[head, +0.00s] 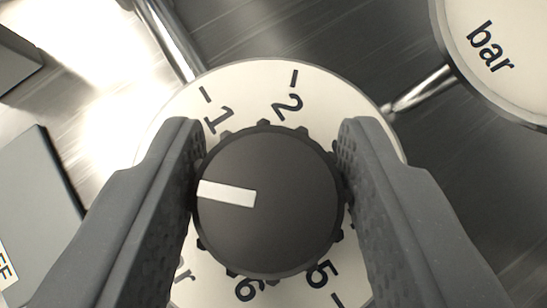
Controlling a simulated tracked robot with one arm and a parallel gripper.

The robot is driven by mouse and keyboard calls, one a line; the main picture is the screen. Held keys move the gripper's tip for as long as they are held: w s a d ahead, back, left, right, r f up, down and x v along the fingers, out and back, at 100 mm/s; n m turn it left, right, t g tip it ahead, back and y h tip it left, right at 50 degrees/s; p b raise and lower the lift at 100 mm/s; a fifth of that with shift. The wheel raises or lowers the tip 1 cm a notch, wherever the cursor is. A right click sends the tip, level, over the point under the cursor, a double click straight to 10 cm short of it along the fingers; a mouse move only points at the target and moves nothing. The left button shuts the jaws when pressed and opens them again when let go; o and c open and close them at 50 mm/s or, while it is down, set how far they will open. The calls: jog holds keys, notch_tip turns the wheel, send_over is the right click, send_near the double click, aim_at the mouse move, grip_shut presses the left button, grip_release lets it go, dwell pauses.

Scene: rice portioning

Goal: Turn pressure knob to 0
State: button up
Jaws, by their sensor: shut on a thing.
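The pressure knob (290,215) is a dark round knob with a ribbed edge. It sits in the middle of a white dial (255,85) in the head view. Its white pointer line (227,193) points to the left, slightly up, at the left finger. The numbers 1 and 2 show above the knob, and 5 and 6 show below it. The finger covers the dial mark where the pointer aims, so that mark is hidden. My gripper (269,190) is shut on the knob, with one finger on its left side and one on its right.
A round white gauge marked "bar" (505,45) is at the upper right, with a metal pipe (418,92) beside it. Another shiny pipe (168,38) runs at the upper left. A grey box (38,195) with a partly cut-off label is at the left.

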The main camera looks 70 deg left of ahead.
jog(key=o, duration=0.9)
jog(key=shift+w+d, duration=0.25)
jog(key=shift+d, duration=0.15)
jog(key=shift+o, duration=0.2)
jog(key=shift+a, duration=0.2)
jog(key=shift+s, duration=0.2)
jog(key=p+v, duration=0.3)
jog(key=v, duration=1)
jog(key=shift+d+r+p, duration=0.2)
jog(key=shift+d+p, duration=0.15)
jog(key=shift+w, duration=0.1)
